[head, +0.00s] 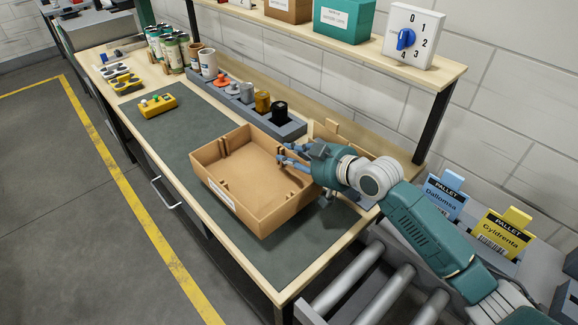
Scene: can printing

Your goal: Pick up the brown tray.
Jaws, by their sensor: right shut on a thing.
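The brown tray (214,151) is an open, empty box with a white label on its front left wall. It is over the dark green mat on the workbench; I cannot tell whether it touches the mat. My right gripper (288,158) comes in from the right and is shut on the tray's right wall, with blue fingers at the rim. The gripper hides part of that wall. My left gripper is not in view.
A grey holder (232,107) with several stamps stands behind the tray. A yellow block (157,106) sits at the left, with cans (174,56) further back. A shelf (340,50) hangs above. A roller conveyor (385,292) and pallet signs (503,232) are at the right.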

